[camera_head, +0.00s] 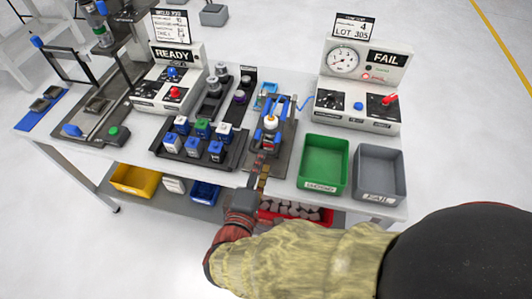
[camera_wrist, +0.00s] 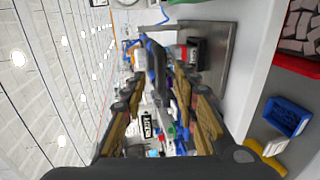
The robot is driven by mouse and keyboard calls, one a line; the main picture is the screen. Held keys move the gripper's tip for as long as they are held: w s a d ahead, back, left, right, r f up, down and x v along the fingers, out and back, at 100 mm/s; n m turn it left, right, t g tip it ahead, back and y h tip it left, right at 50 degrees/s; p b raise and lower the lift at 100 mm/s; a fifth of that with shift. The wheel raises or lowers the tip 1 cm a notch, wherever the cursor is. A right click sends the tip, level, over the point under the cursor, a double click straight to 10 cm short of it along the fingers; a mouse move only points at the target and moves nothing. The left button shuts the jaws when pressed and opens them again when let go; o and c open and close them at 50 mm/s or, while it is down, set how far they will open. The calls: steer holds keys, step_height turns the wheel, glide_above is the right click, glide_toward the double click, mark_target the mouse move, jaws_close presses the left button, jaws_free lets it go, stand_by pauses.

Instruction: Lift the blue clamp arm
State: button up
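The blue clamp arm (camera_head: 282,108) is on a dark fixture (camera_head: 285,141) near the middle of the table, beside an orange-and-white topped part (camera_head: 270,122). In the wrist view the blue clamp arm (camera_wrist: 153,58) shows ahead, between the lines of the two fingers. My gripper (camera_head: 261,166) is at the front edge of the fixture, in front of the clamp. In the wrist view my gripper (camera_wrist: 158,82) has its tan-padded fingers apart. I see no contact with the clamp arm, though its near end is partly hidden by my gripper.
A rack of several capped parts (camera_head: 192,163) stands left of the fixture. Green (camera_head: 312,187) and grey (camera_head: 376,195) bins stand to the right. The gauge box reading FAIL (camera_head: 352,118) is behind them. The READY box (camera_head: 160,103) stands further left. A red bin with grey pieces is below.

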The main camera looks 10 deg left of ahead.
steer(key=shift+b+x, duration=0.6)
steer(key=shift+x, duration=2.1)
steer(key=shift+d, duration=0.1)
steer(key=shift+c, duration=0.8)
jaws_close()
